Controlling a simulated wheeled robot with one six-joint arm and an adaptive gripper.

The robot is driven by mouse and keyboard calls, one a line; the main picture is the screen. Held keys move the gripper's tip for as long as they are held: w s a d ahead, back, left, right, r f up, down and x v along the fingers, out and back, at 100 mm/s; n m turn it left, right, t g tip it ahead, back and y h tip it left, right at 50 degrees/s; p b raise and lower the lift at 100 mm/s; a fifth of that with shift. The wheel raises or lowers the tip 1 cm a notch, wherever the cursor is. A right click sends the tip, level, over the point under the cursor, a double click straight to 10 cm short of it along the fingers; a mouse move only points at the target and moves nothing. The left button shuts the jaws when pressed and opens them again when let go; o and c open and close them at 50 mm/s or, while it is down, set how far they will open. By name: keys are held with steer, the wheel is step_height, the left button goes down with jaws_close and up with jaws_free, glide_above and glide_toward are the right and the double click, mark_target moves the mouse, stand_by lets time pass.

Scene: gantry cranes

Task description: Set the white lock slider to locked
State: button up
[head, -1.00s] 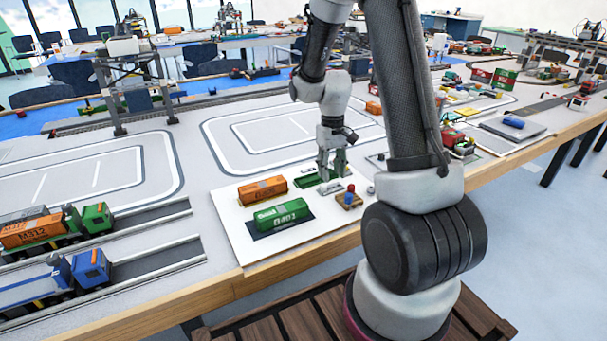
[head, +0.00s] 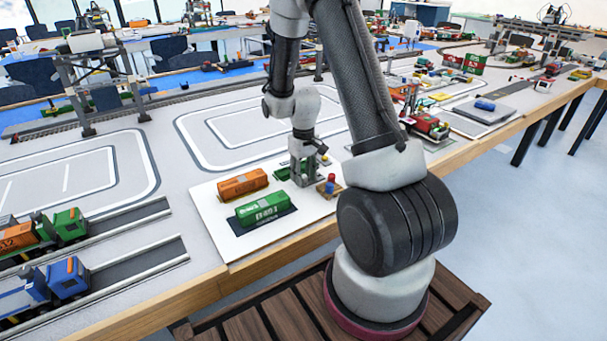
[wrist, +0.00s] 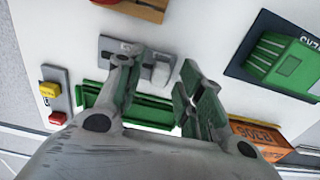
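The white lock slider (wrist: 160,74) is a small pale block at the right part of a grey plate (wrist: 108,46) in the wrist view. My gripper (wrist: 161,60) is open, with one finger on each side of the slider's end of the plate. The left finger covers the middle of the plate, and I cannot tell whether either finger touches the slider. In the head view my gripper (head: 304,182) points down, low over the white board (head: 212,213). There it hides the slider.
A green container (head: 262,208) and an orange container (head: 243,183) lie left of my gripper in the head view. A wooden block with a red-and-blue knob (head: 330,184) stands close on the right. The wrist view shows yellow (wrist: 49,88) and red (wrist: 57,118) buttons at left.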

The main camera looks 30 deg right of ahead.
jaws_close()
steer(key=shift+w+d, duration=0.1)
steer(key=shift+d, duration=2.05)
jaws_free()
steer(key=shift+d, duration=0.1)
steer(key=shift+r, duration=0.15)
step_height(320, 180, up, 12)
